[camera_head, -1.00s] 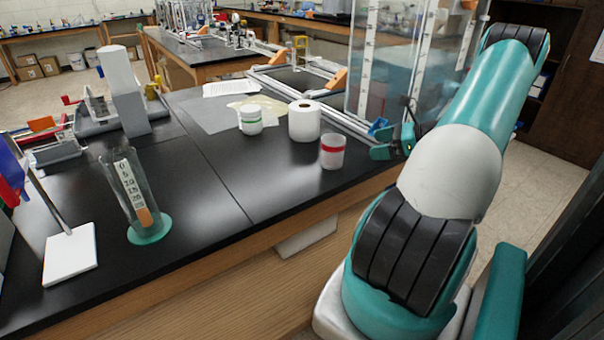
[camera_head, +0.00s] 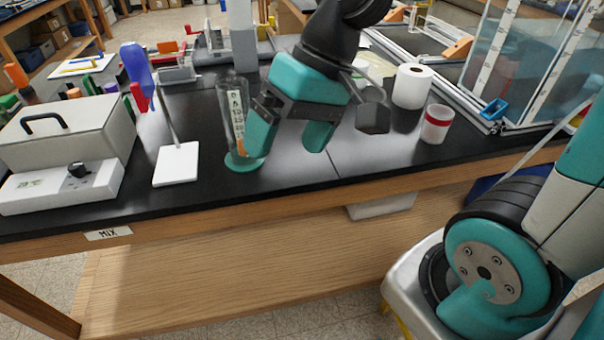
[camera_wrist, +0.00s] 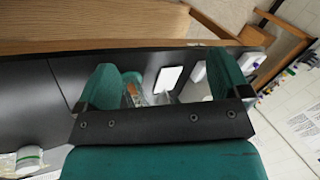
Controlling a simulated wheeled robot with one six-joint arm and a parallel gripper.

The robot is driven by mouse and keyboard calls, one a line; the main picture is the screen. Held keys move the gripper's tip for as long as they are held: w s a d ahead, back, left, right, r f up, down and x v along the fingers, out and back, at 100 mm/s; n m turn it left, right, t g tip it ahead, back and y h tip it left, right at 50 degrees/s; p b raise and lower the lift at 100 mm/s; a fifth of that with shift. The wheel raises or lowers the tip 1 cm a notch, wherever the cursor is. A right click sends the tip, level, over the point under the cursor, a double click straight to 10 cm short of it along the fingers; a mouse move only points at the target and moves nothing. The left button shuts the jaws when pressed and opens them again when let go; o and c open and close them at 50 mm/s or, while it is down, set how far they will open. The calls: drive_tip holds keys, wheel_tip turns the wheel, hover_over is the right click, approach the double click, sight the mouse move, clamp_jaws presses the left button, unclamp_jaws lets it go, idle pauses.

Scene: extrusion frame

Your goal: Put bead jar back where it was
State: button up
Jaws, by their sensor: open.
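No jar in view is labelled as the bead jar. A whitish jar with a red band (camera_head: 436,124) stands upright near the bench's front edge, right of my gripper. My gripper (camera_head: 280,148) is open and empty over the bench. Its left finger overlaps a clear graduated cylinder on a teal base (camera_head: 243,164). The cylinder appears between the fingers in the wrist view (camera_wrist: 133,93); I cannot tell whether they touch.
A paper roll (camera_head: 411,86) stands behind the red-banded jar. A stand with a white base (camera_head: 176,164) is left of the cylinder, and a grey lidded device (camera_head: 67,150) is at far left. A clear tank (camera_head: 535,60) is at right. Bare bench lies between gripper and red-banded jar.

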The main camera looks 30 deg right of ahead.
drive_tip(key=s+a+n+h, duration=0.1)
drive_tip(key=s+a+n, duration=0.1)
drive_tip(key=s+n, duration=0.3)
drive_tip(key=shift+s+a, duration=0.2)
drive_tip(key=shift+s, duration=0.9)
